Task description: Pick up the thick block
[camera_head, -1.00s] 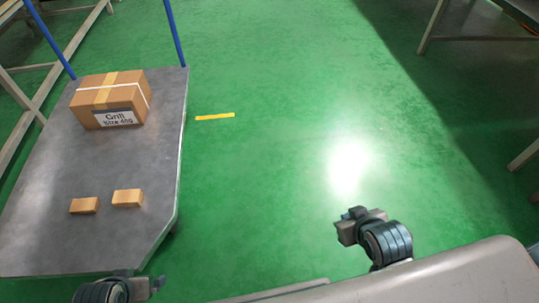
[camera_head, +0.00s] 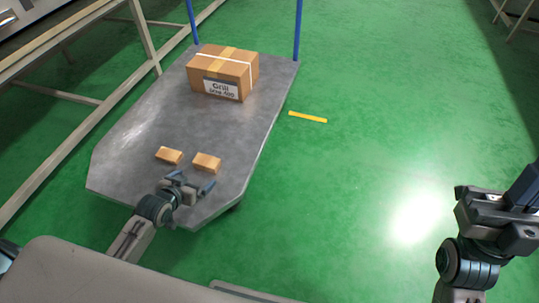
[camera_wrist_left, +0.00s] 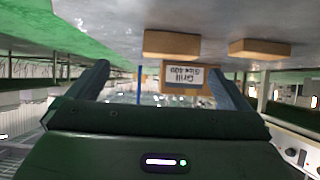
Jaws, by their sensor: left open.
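Two small tan blocks lie on the grey cart top (camera_head: 150,125). The right block (camera_head: 207,162) looks thicker than the left block (camera_head: 169,155); in the upside-down left wrist view the thicker block (camera_wrist_left: 172,45) is on the left and the thinner block (camera_wrist_left: 260,48) on the right. My left gripper (camera_head: 193,182) is open and empty at the cart's near end, just short of the blocks. In the left wrist view its fingers (camera_wrist_left: 160,85) point toward the thicker block, apart from it. My right gripper (camera_head: 500,208) hangs over the floor at the right; its jaws are unclear.
A large carton (camera_head: 223,72) labelled Grill stands at the cart's far end, before two blue posts (camera_head: 298,30). A metal table frame (camera_head: 140,35) stands left of the cart. The green floor to the right is clear, with a yellow strip (camera_head: 308,117).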

